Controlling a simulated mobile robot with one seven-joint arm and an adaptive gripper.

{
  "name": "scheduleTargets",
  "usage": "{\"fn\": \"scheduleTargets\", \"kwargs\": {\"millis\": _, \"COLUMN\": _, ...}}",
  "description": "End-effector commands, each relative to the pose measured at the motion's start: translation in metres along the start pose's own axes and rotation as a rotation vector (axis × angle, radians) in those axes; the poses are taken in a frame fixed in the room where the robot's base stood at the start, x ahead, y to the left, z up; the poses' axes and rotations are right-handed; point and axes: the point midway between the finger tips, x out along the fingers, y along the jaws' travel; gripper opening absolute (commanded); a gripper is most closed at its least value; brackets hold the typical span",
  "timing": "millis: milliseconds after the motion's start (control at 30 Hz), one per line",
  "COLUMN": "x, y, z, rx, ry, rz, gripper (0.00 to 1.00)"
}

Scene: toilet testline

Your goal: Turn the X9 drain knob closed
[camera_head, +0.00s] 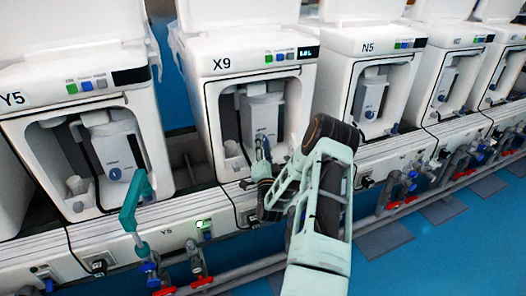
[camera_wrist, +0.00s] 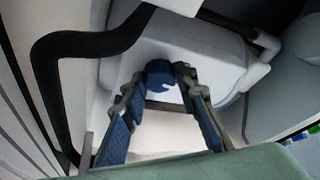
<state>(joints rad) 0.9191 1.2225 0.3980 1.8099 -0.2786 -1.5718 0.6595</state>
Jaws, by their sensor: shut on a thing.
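The X9 unit (camera_head: 215,105) stands centre-left in the head view, with a light grey container (camera_head: 262,113) in its open bay. My gripper (camera_head: 262,155) reaches into the lower part of that bay. In the wrist view, the blue drain knob (camera_wrist: 160,74) sits on the white container front (camera_wrist: 200,62). The fingertips of my gripper (camera_wrist: 158,82) are on the knob's left and right sides and are shut on it. In the head view the knob is hidden behind my gripper, and its exact turn angle cannot be told.
The Y5 unit (camera_head: 20,110) stands to the left and the N5 unit (camera_head: 335,75) to the right. A black hose (camera_wrist: 60,100) curves along the bay's left side in the wrist view. Pipes with red-handled valves (camera_head: 200,281) run low in front, above open blue floor (camera_head: 440,250).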

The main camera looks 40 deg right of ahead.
Motion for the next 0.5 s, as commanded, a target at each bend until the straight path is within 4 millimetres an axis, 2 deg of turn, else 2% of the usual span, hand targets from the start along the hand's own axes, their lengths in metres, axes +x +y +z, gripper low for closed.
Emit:
{"fn": "scheduleTargets", "kwargs": {"millis": 200, "x": -0.0007, "y": 0.003, "z": 0.0014, "rx": -0.105, "ry": 0.0, "rz": -0.043, "gripper": 0.03}}
{"fn": "scheduleTargets", "kwargs": {"millis": 500, "x": -0.0002, "y": 0.0015, "z": -0.0003, "rx": -0.165, "ry": 0.001, "rz": -0.068, "gripper": 0.03}}
